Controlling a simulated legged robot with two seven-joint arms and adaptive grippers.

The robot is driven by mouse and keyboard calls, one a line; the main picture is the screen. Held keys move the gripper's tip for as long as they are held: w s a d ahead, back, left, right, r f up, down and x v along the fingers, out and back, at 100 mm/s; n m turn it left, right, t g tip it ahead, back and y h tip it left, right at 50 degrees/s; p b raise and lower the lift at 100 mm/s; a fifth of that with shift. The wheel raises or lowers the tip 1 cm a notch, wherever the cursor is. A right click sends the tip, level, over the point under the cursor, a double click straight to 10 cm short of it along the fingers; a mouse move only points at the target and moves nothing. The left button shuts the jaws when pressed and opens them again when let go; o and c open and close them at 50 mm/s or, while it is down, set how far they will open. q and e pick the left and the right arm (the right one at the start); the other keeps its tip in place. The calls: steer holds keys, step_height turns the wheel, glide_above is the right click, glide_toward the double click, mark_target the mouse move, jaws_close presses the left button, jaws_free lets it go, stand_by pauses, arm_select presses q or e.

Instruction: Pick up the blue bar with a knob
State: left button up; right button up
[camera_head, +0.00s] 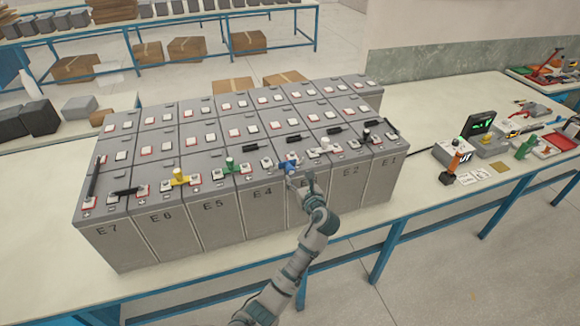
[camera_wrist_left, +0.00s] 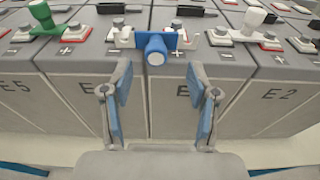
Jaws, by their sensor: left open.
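The blue bar with a knob (camera_head: 290,163) lies across terminals on top of the front row of grey batteries (camera_head: 215,212), near the block marked E4. In the left wrist view the blue bar (camera_wrist_left: 172,41) is ahead of the fingers, with its round knob (camera_wrist_left: 155,50) facing me. My left gripper (camera_head: 301,182) is just in front of the bar. Its two fingers (camera_wrist_left: 163,95) are spread apart with nothing between them, and the knob shows beyond the gap. My right gripper is not in view.
A green bar (camera_head: 230,167) and a yellow bar (camera_head: 179,177) sit to the left, and a white bar (camera_head: 324,147) to the right, on the same row. Tools, including an orange-handled one (camera_head: 455,162), lie on the table's right part. Bare tabletop (camera_head: 440,208) runs along the front.

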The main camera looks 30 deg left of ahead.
mark_target(292, 171)
arm_select(q)
steer(key=shift+f+p+x, duration=0.15)
steer(key=shift+p+x, duration=0.1)
steer(key=shift+x, duration=1.45)
steer(key=shift+f+p+x, duration=0.15)
steer(key=shift+p+x, duration=0.05)
steer(key=shift+x, duration=1.55)
steer(key=shift+s, duration=0.2)
jaws_close()
